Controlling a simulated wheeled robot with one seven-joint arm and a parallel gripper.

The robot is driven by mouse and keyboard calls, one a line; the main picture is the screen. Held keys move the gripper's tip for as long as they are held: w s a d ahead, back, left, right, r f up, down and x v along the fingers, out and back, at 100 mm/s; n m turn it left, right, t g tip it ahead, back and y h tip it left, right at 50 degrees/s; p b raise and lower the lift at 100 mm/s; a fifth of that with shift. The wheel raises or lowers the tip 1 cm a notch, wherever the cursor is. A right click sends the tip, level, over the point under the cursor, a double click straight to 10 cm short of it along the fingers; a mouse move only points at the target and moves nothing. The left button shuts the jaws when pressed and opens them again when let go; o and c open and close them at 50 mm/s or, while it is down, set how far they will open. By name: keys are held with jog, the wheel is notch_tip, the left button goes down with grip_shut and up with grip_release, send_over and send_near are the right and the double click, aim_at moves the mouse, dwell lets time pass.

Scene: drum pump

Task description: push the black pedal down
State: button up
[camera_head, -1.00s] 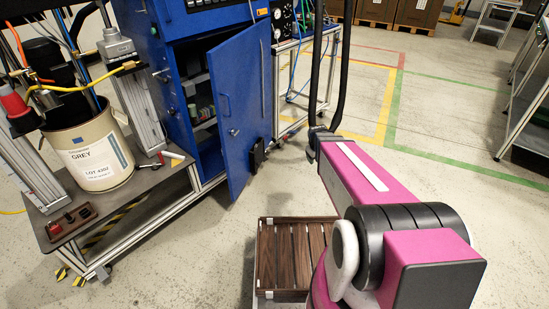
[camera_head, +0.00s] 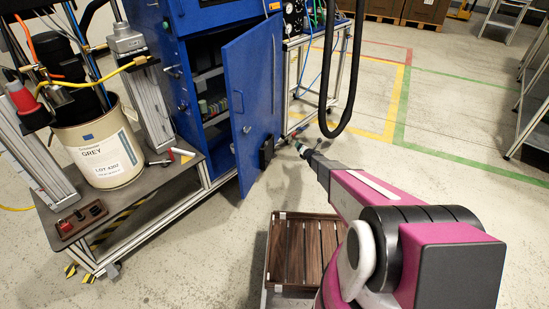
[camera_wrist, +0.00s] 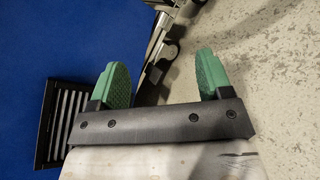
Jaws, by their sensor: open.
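My gripper (camera_head: 306,149) is at the far end of my arm, low over the floor beside the blue cabinet's open door. In the wrist view its two green fingertips (camera_wrist: 163,76) stand wide apart with nothing between them. A small dark lever-like part (camera_wrist: 167,49) shows beyond and between the fingertips, by a metal frame bar. It may be the black pedal, but I cannot tell for sure. A black slatted part (camera_wrist: 62,122) on the blue door is left of the fingers; it shows as a small black block in the head view (camera_head: 266,152).
The blue door (camera_head: 250,105) stands open just left of my gripper. A metal frame (camera_head: 342,75) with gauges and a hanging black hose (camera_head: 350,100) is behind. A slatted wooden platform (camera_head: 300,252) lies near my arm. Open floor (camera_head: 450,190) is to the right.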

jog(key=a+f+n+g+y, duration=0.3)
jog(key=a+f+n+y, duration=0.6)
jog(key=f+n, duration=0.55)
jog(key=shift+m, duration=0.35)
jog(key=x, duration=1.1)
jog(key=shift+w+f, duration=0.1)
jog(key=shift+f, duration=0.1)
jog(key=shift+c, duration=0.3)
